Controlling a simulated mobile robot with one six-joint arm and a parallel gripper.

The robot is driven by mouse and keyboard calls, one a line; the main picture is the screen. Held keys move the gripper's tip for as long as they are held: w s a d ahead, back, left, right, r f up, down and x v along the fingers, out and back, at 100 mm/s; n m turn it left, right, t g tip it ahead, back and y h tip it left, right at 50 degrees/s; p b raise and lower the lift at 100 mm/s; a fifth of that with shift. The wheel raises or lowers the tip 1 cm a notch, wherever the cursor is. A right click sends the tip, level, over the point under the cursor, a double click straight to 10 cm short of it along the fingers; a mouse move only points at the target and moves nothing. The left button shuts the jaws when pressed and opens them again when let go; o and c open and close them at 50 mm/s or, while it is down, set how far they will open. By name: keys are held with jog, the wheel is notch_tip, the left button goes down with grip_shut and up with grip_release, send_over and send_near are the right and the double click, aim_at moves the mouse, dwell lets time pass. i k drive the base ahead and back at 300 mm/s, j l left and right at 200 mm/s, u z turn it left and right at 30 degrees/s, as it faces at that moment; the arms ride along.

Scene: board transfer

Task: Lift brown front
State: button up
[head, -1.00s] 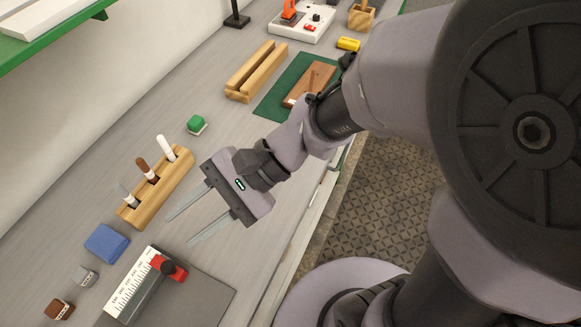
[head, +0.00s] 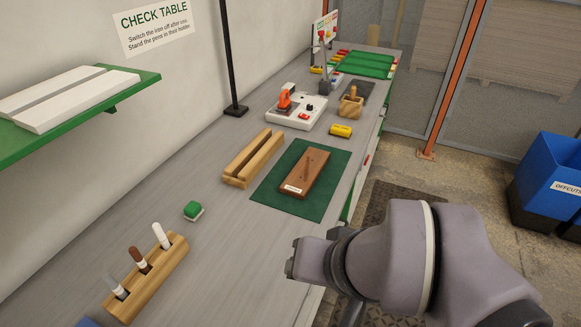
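A brown wooden board (head: 318,164) lies flat on a green mat (head: 325,206), which is on the grey table. It has a white label at its near end and a thin darker streak or part on its face. The end of my arm, with my gripper (head: 293,261), is low in the picture, nearer than the mat and apart from the board. The fingers do not show, so I cannot tell whether it is open.
A slotted wooden rack (head: 236,171) stands left of the mat. A yellow object (head: 341,130), a white station (head: 309,122) and a wooden block (head: 351,110) are behind it.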

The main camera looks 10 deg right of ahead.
aim_at(300, 180)
jog(key=i+l+u, duration=0.35)
jog(key=l, duration=0.25)
jog(key=i+l+u, duration=0.2)
jog(key=l, duration=0.15)
jog(key=i+l+u, duration=0.2)
jog(key=l, duration=0.15)
jog(key=i+l+u, duration=0.2)
jog(key=l, duration=0.2)
jog(key=l+u, duration=0.15)
jog(key=l, duration=0.25)
